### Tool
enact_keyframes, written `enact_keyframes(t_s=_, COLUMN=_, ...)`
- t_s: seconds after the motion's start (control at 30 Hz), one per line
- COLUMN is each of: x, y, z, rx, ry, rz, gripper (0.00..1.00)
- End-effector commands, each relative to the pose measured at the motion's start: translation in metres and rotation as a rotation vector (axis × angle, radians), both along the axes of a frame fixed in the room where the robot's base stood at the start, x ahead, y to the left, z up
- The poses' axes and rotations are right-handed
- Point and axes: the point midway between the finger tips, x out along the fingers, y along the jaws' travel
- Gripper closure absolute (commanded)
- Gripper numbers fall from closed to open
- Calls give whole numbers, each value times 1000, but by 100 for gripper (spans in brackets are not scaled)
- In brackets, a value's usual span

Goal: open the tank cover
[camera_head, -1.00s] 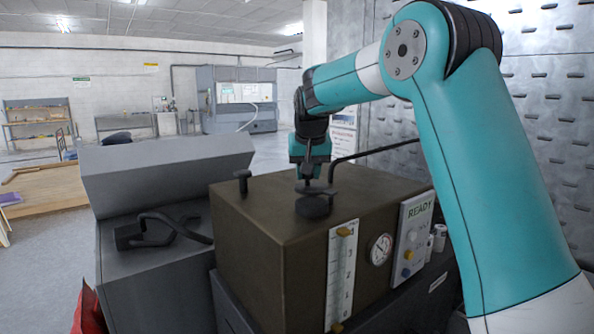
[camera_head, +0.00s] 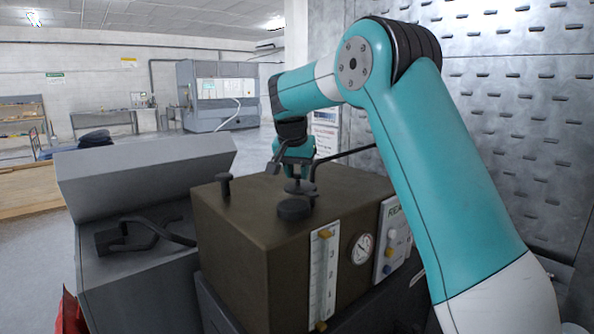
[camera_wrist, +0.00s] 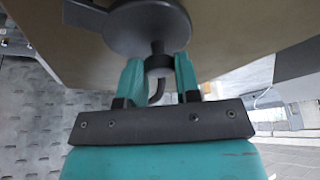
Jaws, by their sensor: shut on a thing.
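The tank is a brown box (camera_head: 245,225) with a dark round cover (camera_head: 299,189) on its top. In the wrist view the cover is a grey disc (camera_wrist: 135,25) with a dark hooked handle (camera_wrist: 157,85). My gripper (camera_head: 297,178) comes down from above at the cover. In the wrist view the teal fingers of my gripper (camera_wrist: 158,66) are shut on the handle, one on each side.
A dark post (camera_head: 223,183) stands on the tank's left corner, and a black pipe (camera_head: 345,156) bends behind the cover. The front carries a level gauge (camera_head: 322,275), a dial (camera_head: 361,248) and a button panel (camera_head: 391,240). A grey machine (camera_head: 140,245) is close at left; a metal wall is at right.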

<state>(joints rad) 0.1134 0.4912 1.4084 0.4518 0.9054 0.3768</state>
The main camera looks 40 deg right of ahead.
Motion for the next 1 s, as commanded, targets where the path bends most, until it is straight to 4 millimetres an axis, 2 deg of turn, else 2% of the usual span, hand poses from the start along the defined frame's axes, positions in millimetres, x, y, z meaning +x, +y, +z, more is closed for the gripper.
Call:
enact_keyframes(t_s=0.2, x=1, y=0, z=2, rx=-1, ry=-5, rz=2, gripper=100)
enact_keyframes(t_s=0.23, x=1, y=0, z=2, rx=-1, ry=-5, rz=2, gripper=67)
enact_keyframes(t_s=0.33, x=1, y=0, z=2, rx=0, ry=-4, rz=2, gripper=44)
enact_keyframes(t_s=0.6, x=0, y=0, z=1, rx=0, ry=-2, rz=2, gripper=43)
enact_keyframes(t_s=0.73, x=-1, y=3, z=7, rx=0, ry=-3, rz=3, gripper=43)
enact_keyframes(t_s=0.87, x=-6, y=9, z=26, rx=-1, ry=-7, rz=4, gripper=43)
enact_keyframes(t_s=1.0, x=-14, y=20, z=59, rx=1, ry=-8, rz=4, gripper=43)
